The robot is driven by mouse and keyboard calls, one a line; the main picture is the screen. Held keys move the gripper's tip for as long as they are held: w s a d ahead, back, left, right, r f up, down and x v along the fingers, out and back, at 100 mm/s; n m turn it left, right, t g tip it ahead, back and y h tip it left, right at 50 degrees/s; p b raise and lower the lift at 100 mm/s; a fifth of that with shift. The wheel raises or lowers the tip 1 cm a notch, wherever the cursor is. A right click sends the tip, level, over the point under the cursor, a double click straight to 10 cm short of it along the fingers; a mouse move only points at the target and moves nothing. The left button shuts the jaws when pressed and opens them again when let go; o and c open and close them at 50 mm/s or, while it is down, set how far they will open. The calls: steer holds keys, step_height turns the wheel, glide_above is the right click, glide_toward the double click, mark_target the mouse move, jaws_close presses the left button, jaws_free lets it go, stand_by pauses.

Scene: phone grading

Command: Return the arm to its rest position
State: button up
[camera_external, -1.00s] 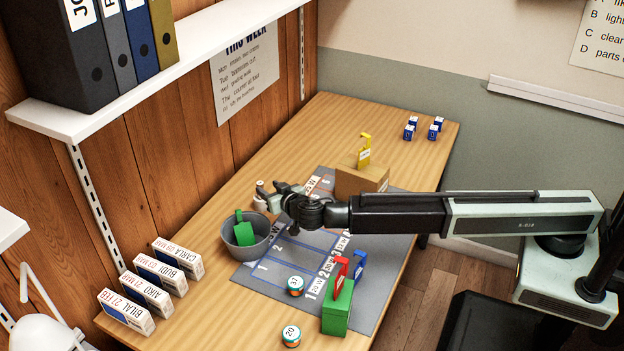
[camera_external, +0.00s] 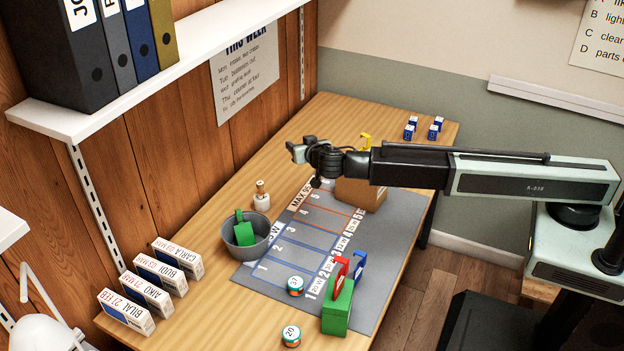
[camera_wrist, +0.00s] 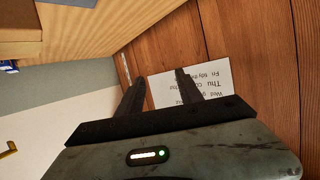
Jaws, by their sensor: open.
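My gripper (camera_external: 297,151) is raised above the table, near the cardboard box, with my arm reaching in from the right. In the wrist view my gripper's two dark fingers (camera_wrist: 158,90) stand apart with nothing between them. Past them is the wood wall with the white paper notice (camera_wrist: 212,84), seen upside down. The table (camera_external: 225,190) lies below the gripper, and the gripper touches nothing that I can see.
The cardboard box (camera_external: 352,196) stands under my arm. On the grey mat (camera_external: 385,245) are a green block (camera_external: 337,312) and a numbered round container (camera_external: 296,285). A grey bucket (camera_external: 262,247) holds a green tag (camera_external: 243,232). A small bottle (camera_external: 261,194) stands behind it. A shelf (camera_external: 150,80) juts out above left.

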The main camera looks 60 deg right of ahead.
steer(key=s+d+r+m+g+y+p, duration=0.1)
steer(key=s+d+r+g+p, duration=0.2)
steer(key=s+d+p, duration=0.5)
steer(key=s+d+r+g+y+p, duration=0.1)
steer(key=s+d+r+g+p, duration=0.25)
steer(key=s+d, duration=0.45)
steer(key=s+a+f+n+g+y+p, duration=0.1)
steer(key=s+a+f+n+g+y, duration=0.1)
steer(key=s, duration=0.5)
steer(key=s+a+f+n+g+y+p, duration=0.1)
steer(key=s+a+f+n+g+y, duration=0.1)
steer(key=s+a+n+y, duration=0.3)
steer(key=shift+s+a+n+p, duration=0.4)
steer(key=shift+s+n, duration=0.65)
steer(key=shift+n, duration=0.15)
